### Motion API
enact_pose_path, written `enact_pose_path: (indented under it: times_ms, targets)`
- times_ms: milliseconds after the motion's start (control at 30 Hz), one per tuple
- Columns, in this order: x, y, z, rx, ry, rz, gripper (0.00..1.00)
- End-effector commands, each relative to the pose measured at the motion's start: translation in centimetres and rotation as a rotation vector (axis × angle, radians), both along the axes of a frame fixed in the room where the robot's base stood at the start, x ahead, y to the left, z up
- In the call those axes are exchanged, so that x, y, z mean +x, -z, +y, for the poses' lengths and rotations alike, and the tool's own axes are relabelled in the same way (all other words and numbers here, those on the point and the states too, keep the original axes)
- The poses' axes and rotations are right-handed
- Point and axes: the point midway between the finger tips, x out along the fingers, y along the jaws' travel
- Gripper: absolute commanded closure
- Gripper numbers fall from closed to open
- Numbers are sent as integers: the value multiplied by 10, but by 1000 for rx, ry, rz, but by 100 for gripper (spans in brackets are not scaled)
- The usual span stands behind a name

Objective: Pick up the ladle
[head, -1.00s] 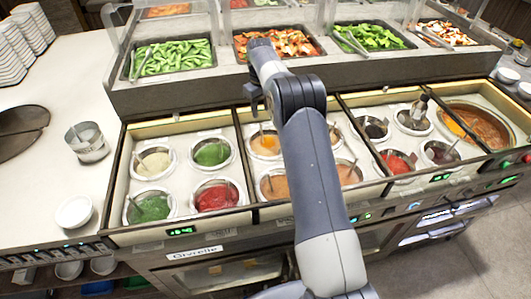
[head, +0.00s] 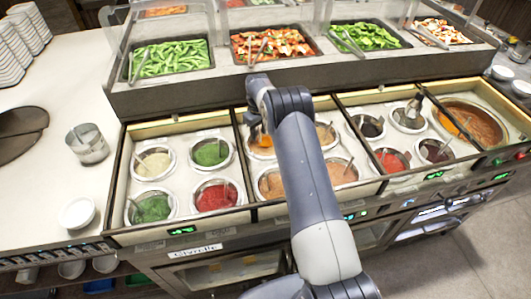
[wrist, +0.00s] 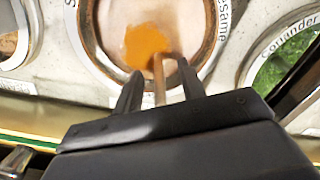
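The ladle's thin brown handle (wrist: 159,80) rises from a round well labelled "Sesame" (wrist: 207,25) in the wrist view. An orange patch (wrist: 145,42), either sauce or the ladle's filled bowl, shows at the handle's lower end. My gripper (wrist: 160,88) is open, with one finger on each side of the handle and a visible gap to each. In the head view my gripper (head: 256,124) is low over the back-left well of the second section, with orange (head: 262,141) just below it. My arm hides part of that section.
Green sauce (head: 211,153) and red sauce (head: 215,197) wells lie left, each with a utensil. Section dividers and the raised vegetable shelf (head: 190,88) stand close by. A coriander well (wrist: 285,62) is at right in the wrist view. A metal cup (head: 88,144) stands on the left counter.

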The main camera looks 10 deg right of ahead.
Motion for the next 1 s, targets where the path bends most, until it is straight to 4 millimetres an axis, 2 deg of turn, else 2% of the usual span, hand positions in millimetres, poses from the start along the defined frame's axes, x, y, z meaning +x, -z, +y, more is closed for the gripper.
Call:
enact_pose_path:
  times_ms: [167, 633, 1000]
  targets:
    - [0, 1, 0, 0, 0, 0, 62]
    - [0, 0, 0, 0, 0, 0, 99]
    - [0, -3, 0, 0, 0, -1, 100]
